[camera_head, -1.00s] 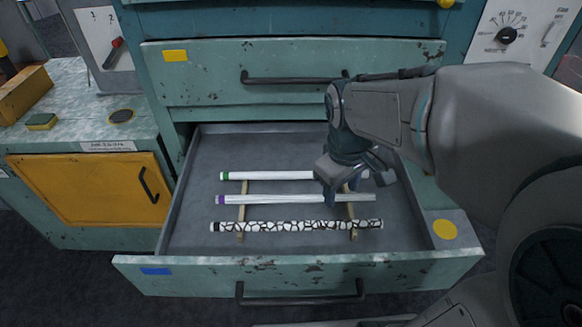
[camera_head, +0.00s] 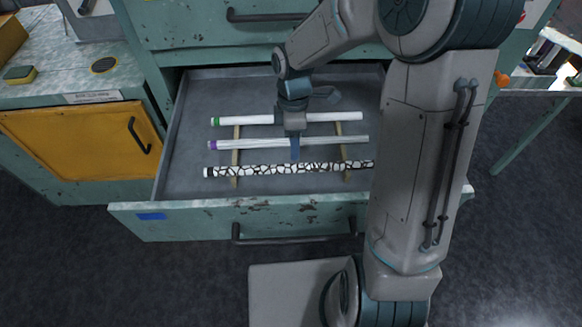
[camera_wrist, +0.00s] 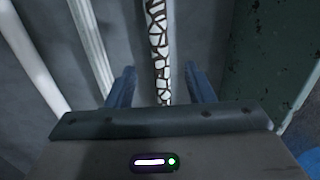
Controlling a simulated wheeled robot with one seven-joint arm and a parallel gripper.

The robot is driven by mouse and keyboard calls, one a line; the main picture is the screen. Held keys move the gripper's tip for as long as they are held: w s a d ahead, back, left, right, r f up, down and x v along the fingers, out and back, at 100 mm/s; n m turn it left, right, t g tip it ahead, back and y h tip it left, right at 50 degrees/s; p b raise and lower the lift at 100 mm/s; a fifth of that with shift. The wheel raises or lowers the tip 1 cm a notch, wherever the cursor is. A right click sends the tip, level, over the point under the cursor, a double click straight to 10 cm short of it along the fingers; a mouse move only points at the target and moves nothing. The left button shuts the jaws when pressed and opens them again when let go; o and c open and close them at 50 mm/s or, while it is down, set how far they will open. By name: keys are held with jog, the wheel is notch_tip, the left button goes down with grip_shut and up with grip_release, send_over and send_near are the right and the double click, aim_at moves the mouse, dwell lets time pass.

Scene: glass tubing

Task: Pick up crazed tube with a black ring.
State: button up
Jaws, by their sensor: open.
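The crazed tube (camera_head: 255,170), white with black crack lines, is the front one of three tubes in the open drawer. A dark ring (camera_head: 209,172) shows near its left end; its right end passes close to my arm. My gripper (camera_head: 295,157) points down over the middle of the tubes, open and empty. In the wrist view the crazed tube (camera_wrist: 158,35) runs between the two fingers of my gripper (camera_wrist: 160,72), apart from both. How far the fingertips reach down beside it is not clear.
A purple-ringed tube (camera_head: 240,144) and a green-ringed tube (camera_head: 245,121) lie behind it, parallel. All rest across wooden supports (camera_head: 236,157). The drawer's front wall (camera_head: 190,213) is close in front of the crazed tube. Bare drawer floor (camera_head: 185,110) shows at left.

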aim_at(292, 165)
jog(key=shift+s+a+f, duration=0.1)
jog(key=shift+s+f, duration=0.1)
jog(key=shift+f, duration=0.95)
jog(key=shift+s+a+f, duration=0.1)
jog(key=shift+s+f, duration=0.15)
jog(key=shift+f, duration=0.9)
jog(key=shift+s+a+f, duration=0.1)
jog(key=shift+s+f, duration=0.1)
jog(key=shift+f, duration=0.95)
grip_shut()
